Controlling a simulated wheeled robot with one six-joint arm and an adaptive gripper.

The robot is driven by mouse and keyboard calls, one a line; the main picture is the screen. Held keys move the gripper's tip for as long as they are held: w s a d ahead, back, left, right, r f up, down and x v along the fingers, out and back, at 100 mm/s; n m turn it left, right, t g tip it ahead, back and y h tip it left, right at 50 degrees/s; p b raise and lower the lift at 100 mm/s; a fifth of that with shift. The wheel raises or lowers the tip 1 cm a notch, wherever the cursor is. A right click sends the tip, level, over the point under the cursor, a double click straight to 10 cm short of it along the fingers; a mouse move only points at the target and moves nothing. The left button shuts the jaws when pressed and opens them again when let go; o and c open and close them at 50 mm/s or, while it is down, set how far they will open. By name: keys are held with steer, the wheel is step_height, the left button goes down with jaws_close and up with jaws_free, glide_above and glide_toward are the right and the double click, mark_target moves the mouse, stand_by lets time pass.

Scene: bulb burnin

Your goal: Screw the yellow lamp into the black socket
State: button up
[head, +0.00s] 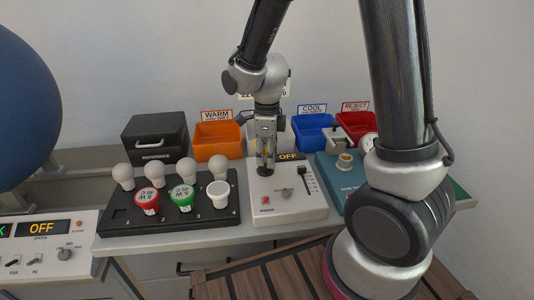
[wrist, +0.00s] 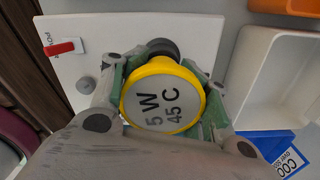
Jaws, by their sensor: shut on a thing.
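The yellow lamp (wrist: 163,95) shows its round face, marked "5 W 45 C", in the wrist view. My gripper (wrist: 165,100) has its fingers closed on the lamp from both sides. In the head view my gripper (head: 266,150) points down over the left part of the white tester box (head: 295,203). The black socket (head: 264,170) is on that box, right below the fingers. In the wrist view a dark round part of the socket (wrist: 162,47) shows past the lamp's rim. The lamp's base is hidden, so I cannot tell whether it touches the socket.
The tester has an "OFF" display (head: 288,157), a knob (head: 287,193) and a slider (head: 308,179). A black rack (head: 170,219) with several lamps stands left. Orange (head: 218,140), blue (head: 313,133) and red (head: 356,122) bins stand behind. A teal device (head: 335,180) stands right.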

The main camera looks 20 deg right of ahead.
steer(key=m, duration=0.4)
steer(key=shift+s+m, duration=0.15)
steer(key=shift+m, duration=0.15)
steer(key=o, duration=1)
